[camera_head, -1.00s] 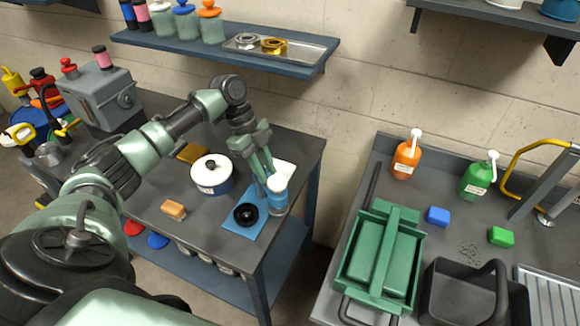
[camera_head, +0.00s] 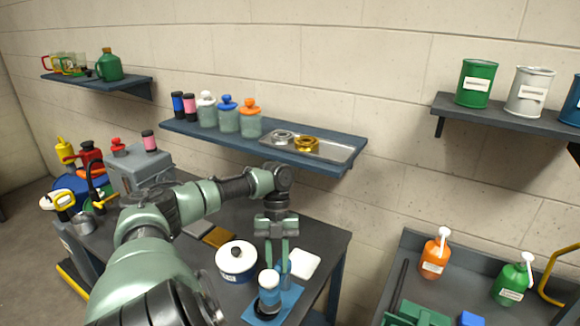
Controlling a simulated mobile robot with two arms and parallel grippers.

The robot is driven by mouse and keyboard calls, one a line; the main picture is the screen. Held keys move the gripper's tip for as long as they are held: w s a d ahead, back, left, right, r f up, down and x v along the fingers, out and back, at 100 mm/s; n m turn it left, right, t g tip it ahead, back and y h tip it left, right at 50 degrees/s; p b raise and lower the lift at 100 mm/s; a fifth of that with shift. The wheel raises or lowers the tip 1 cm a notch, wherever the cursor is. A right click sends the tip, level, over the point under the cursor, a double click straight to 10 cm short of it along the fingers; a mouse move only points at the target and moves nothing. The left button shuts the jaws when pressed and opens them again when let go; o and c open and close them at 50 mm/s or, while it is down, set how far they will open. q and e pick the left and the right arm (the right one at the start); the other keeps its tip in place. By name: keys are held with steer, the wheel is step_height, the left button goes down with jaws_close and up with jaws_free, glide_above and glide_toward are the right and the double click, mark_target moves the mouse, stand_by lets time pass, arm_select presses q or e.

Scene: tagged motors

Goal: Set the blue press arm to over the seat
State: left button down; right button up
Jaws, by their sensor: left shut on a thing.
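The blue press (camera_head: 290,301) stands on the near right part of the dark workbench, on a flat blue base. Its blue press arm (camera_head: 270,296) carries a white-topped cylinder, which now appears above the black round seat (camera_head: 266,314). The seat is mostly hidden beneath it, so exact alignment is hard to judge. My left gripper (camera_head: 277,264) points down from above and is shut on the press arm, just behind the white top. The contact itself is partly hidden. My right gripper is out of view.
A white lidded pot (camera_head: 237,264) stands just left of the press, and a white pad (camera_head: 303,264) lies to its right. A wall shelf (camera_head: 340,166) with jars and a metal tray (camera_head: 342,151) hangs behind my arm. A second bench stands at right.

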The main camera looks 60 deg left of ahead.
arm_select(q)
steer(key=shift+s+a+m, duration=0.1)
steer(key=shift+a+m, duration=0.2)
steer(key=shift+m, duration=0.6)
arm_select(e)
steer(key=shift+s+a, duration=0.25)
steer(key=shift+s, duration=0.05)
arm_select(q)
steer(key=shift+g, duration=0.3)
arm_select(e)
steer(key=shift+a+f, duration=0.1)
arm_select(q)
steer(key=c, duration=1.2)
jaws_free()
steer(key=shift+r, duration=0.1)
step_height(320, 180, up, 20)
steer(key=p, duration=0.3)
steer(key=shift+p, duration=0.4)
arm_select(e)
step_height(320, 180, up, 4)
